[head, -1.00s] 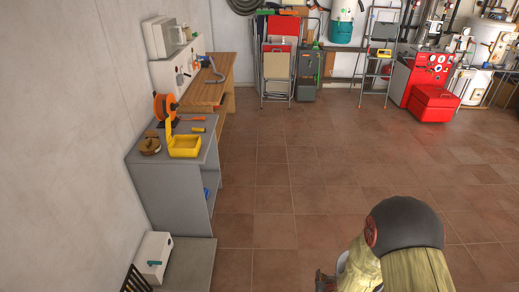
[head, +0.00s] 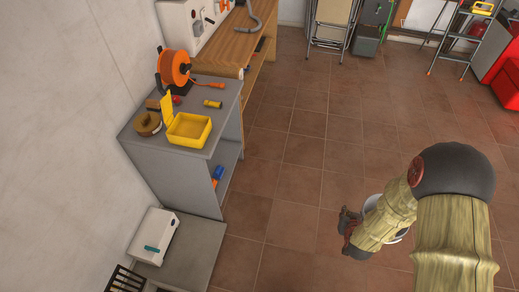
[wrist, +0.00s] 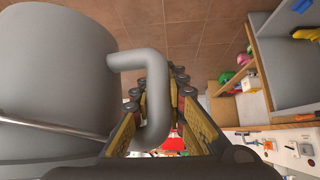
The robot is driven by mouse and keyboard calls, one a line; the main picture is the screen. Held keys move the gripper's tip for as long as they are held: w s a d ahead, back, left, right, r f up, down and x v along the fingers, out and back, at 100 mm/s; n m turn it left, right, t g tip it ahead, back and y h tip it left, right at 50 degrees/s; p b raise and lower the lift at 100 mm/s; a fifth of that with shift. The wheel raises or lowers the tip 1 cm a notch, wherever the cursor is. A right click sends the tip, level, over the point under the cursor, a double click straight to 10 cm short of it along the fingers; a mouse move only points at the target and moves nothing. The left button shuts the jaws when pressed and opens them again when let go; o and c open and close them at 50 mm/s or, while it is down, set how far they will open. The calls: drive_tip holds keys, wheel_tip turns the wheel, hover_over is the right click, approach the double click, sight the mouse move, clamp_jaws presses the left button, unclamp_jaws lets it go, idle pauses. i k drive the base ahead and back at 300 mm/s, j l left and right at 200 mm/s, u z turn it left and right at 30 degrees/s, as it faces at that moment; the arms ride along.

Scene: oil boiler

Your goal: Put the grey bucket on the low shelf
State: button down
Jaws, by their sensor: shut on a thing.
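The grey bucket (wrist: 55,70) fills the left of the wrist view. Its thick bent grey handle (wrist: 152,95) lies between the fingers of my gripper (wrist: 155,115), which is shut on it. In the head view my gripper (head: 350,232) hangs over the floor, right of the shelves. There the bucket (head: 400,236) shows only as pale slivers behind my arm. A low grey shelf (head: 200,268) stands at the lower left, apart from my gripper, with a white box (head: 155,236) on its left part. The bucket's inside is hidden.
A taller grey cabinet (head: 175,175) stands behind the low shelf, with a yellow open box (head: 188,130) and an orange reel (head: 175,68) on top. A black slatted object (head: 125,280) is at the bottom left. The tiled floor (head: 290,190) between cabinet and arm is clear.

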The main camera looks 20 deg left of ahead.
sight(227, 157)
drive_tip(key=i+u, duration=0.1)
drive_tip(key=i, duration=0.8)
drive_tip(key=i+l, duration=0.2)
drive_tip(key=i, duration=0.7)
drive_tip(key=i+l+u, duration=0.1)
drive_tip(key=i+u, duration=0.35)
drive_tip(key=i+l+u, duration=0.2)
drive_tip(key=i+u, duration=0.3)
drive_tip(key=i+l+u, duration=0.25)
drive_tip(key=u, duration=0.2)
drive_tip(key=i+l+u, duration=0.25)
drive_tip(key=l+u, duration=0.25)
drive_tip(key=i+l+u, duration=0.15)
drive_tip(key=l+u, duration=0.2)
drive_tip(key=l, duration=0.25)
drive_tip(key=l+u, duration=0.35)
drive_tip(key=l, duration=0.3)
drive_tip(key=i, duration=0.05)
